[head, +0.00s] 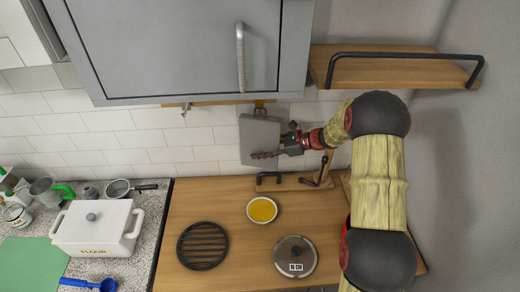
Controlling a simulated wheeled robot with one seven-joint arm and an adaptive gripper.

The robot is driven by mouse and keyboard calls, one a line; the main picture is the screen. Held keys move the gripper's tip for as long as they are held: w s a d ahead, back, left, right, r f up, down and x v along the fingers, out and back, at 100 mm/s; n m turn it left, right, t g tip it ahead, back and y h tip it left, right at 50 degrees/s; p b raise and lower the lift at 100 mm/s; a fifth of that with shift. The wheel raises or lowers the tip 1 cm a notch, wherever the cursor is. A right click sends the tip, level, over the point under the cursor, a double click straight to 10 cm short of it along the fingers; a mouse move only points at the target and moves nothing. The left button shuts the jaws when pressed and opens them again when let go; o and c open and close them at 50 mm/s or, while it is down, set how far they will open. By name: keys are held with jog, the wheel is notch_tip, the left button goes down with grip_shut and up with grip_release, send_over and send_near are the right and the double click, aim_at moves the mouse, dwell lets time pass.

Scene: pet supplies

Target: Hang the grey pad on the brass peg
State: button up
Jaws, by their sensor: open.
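The grey pad (259,139) is a flat, roughly square piece, upright in front of the white tiled wall below the grey cabinet. A small yellow-brown piece (259,104) shows at its top edge, just under the cabinet; I cannot tell whether this is the brass peg or part of the pad's hanger. The pad appears to hang there, but the contact at the top is too small to make out. My gripper (278,142) is open at the pad's right edge, with one finger in front of its lower right part. I cannot tell whether it touches the pad.
A wooden strip with a silver hook (185,109) is left of the pad. A wooden shelf with a black rail (405,56) is above my arm. Below are a yellow-filled bowl (262,210), a black trivet (202,246), a lid (295,257) and a white flour box (95,228).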

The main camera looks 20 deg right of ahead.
jog(key=v, duration=1.2)
jog(key=shift+d+f, duration=0.1)
